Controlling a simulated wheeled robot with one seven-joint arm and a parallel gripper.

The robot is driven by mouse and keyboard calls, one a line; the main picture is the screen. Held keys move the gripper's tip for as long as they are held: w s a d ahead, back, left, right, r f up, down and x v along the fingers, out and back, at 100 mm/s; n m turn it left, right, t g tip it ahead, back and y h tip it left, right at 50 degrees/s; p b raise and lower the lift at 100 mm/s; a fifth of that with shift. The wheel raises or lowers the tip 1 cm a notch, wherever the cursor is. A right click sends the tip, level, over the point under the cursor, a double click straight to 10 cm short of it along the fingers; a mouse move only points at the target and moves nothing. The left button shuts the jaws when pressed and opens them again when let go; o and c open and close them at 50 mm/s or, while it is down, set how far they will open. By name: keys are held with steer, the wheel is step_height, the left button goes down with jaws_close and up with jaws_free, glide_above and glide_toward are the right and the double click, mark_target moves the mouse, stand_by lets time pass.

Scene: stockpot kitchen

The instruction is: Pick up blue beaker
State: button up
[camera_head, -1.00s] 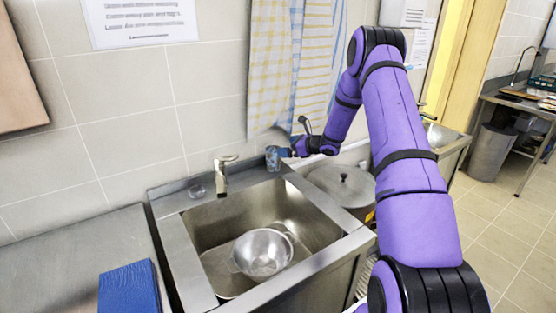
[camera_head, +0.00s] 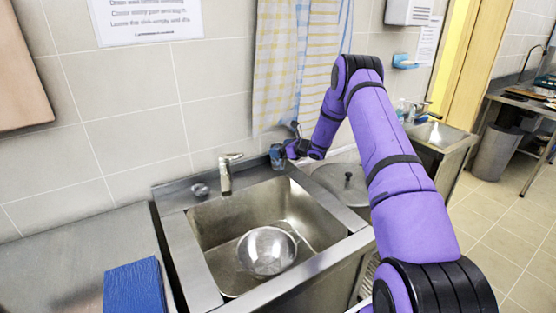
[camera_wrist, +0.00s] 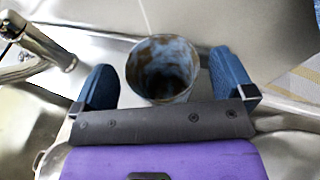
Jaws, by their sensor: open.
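The blue beaker (camera_wrist: 162,70) is a blue-grey mottled cup, seen from above in the wrist view with its open mouth up. In the head view the beaker (camera_head: 277,156) stands at the back right corner of the sink. My gripper (camera_wrist: 164,84) is open, with one blue finger on each side of the beaker. Gaps show between both fingers and the beaker's sides. The beaker's lower part is hidden by my gripper's palm in the wrist view.
The sink (camera_head: 204,267) holds a metal colander (camera_head: 266,251). The faucet (camera_head: 225,175) stands left of the beaker. Towels (camera_head: 290,70) hang just above it. A lidded pot (camera_head: 341,184) stands to the right, beneath my arm. A blue book-like block (camera_head: 135,289) lies on the left counter.

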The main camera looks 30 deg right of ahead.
steer(key=shift+x, duration=0.95)
steer(key=shift+d, duration=0.1)
steer(key=c, duration=0.9)
steer(key=shift+r, duration=0.15)
